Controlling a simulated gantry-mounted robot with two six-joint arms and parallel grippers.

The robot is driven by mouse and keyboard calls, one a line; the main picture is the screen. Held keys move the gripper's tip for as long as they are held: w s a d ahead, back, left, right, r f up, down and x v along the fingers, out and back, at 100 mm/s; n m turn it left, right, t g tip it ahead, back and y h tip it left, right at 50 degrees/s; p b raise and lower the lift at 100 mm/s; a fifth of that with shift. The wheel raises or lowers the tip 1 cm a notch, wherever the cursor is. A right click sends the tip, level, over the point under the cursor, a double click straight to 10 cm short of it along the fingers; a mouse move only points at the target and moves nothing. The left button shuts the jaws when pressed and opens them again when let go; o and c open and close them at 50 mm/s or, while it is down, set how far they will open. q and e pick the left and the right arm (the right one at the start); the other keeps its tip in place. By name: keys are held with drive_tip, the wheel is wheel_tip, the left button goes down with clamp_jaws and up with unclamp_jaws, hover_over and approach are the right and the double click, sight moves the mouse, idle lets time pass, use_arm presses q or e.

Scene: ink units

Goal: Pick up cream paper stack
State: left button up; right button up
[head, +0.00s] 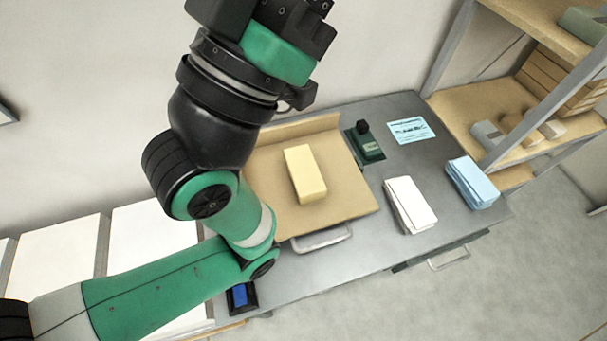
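The cream paper stack (305,175) is a pale yellow block. It lies on a tan board (345,204) with a raised back edge, on the grey table. Nothing touches the stack from above, and its top and front faces show clearly. My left arm comes in from the lower left, bends beside the board, and rises to the top of the picture. It passes left of the stack, and its end is cut off by the top edge, so its fingers do not show. My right arm does not show.
A white paper stack (410,205) and a blue paper stack (472,183) lie to the right on the grey table (350,258). A dark green device (366,146) and a light blue printed sheet (411,130) are behind them. A shelf (480,107) stands at the right.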

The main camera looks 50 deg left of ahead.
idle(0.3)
use_arm(q)
drive_tip(key=o, duration=0.9)
